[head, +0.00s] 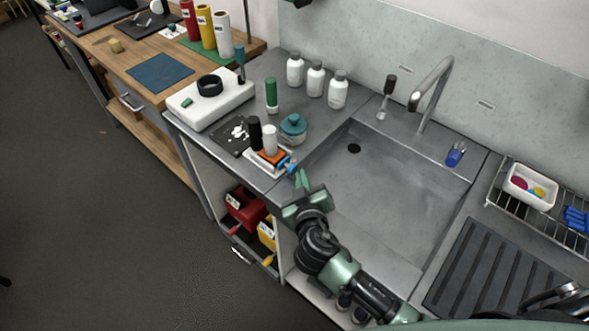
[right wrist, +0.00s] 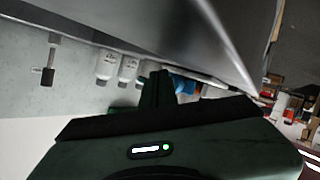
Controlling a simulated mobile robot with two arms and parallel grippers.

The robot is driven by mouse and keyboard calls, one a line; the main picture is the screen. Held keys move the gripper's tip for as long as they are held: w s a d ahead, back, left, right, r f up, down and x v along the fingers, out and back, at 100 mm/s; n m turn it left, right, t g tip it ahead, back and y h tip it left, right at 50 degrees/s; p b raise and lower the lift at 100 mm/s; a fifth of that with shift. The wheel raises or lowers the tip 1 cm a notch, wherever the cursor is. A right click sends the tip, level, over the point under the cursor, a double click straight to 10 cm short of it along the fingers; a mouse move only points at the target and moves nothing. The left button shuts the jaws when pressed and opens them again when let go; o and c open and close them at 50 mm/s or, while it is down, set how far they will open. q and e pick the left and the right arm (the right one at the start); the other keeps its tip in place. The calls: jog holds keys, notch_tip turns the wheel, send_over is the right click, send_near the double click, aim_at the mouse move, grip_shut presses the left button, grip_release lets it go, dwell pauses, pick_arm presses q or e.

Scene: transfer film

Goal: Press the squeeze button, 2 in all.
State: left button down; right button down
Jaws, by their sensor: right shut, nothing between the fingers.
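A small unit with a white base (head: 258,167), an orange block (head: 273,157) and a blue part (head: 292,168) stands at the front edge of the grey counter, left of the sink. The blue part may be the squeeze button, but its label is too small to read. My right gripper (head: 303,181) is shut and empty, fingers pointing up at the unit, right beside the blue part. I cannot tell whether they touch. In the right wrist view, the shut fingers (right wrist: 157,88) stand in front of a blue part (right wrist: 184,85). My left gripper is not in view.
A white cylinder (head: 270,139) and a black one (head: 255,131) stand at the unit. A teal lidded jar (head: 293,126), a green tube (head: 271,95) and white bottles (head: 338,90) are behind it. The sink (head: 385,195) is open space to the right.

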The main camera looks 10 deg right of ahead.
jog(key=shift+s+d, duration=0.2)
jog(key=shift+s, duration=0.1)
jog(key=shift+s+d, duration=0.8)
jog(key=shift+s, duration=0.2)
jog(key=shift+s+d, duration=0.75)
jog(key=shift+s, duration=0.25)
dwell(1.3)
